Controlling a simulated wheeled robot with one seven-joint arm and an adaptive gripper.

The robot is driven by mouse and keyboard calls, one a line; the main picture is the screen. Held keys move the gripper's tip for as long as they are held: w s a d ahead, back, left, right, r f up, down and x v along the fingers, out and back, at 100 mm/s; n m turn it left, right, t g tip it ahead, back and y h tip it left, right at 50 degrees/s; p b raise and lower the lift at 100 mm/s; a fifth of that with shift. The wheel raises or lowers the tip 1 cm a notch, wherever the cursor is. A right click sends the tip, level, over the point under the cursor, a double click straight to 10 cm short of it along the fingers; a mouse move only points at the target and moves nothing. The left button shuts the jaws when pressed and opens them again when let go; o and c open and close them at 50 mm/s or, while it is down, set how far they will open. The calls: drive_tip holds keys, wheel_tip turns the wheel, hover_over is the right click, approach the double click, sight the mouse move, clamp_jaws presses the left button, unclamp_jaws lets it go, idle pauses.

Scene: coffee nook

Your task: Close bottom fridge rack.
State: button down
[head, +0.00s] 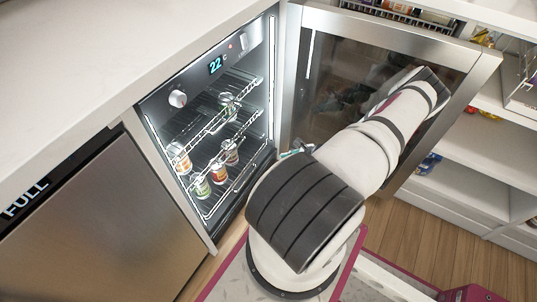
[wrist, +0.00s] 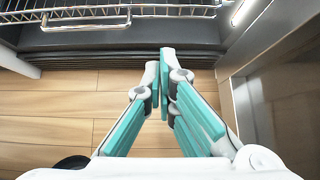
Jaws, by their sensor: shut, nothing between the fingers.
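The bottom fridge rack (head: 242,180) is a wire shelf low in the open fridge, with several cans on it. Its front wire rail shows at the top of the wrist view (wrist: 85,12), above the dark fridge sill. I cannot tell exactly how far out it stands. My gripper (wrist: 164,58) has teal fingers, shut and empty, over the wood floor just in front of the sill. Its tips are below the rail in the picture and appear apart from it. In the head view only a small teal part of my gripper (head: 297,150) shows; my arm hides the rest.
The fridge door (head: 385,40) stands wide open on the right, with my arm in front of it. An upper wire rack (head: 245,92) holds a can. A steel appliance marked FULL (head: 100,220) is at left, under a white counter (head: 90,60). White shelves (head: 475,150) stand at right.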

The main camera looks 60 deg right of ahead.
drive_tip(key=w+r+b+x, duration=0.1)
drive_tip(key=b+x, duration=0.3)
drive_tip(key=x, duration=0.8)
drive_tip(key=shift+w+r+b, duration=0.3)
drive_tip(key=shift+w+b, duration=0.1)
drive_tip(key=shift+w, duration=0.2)
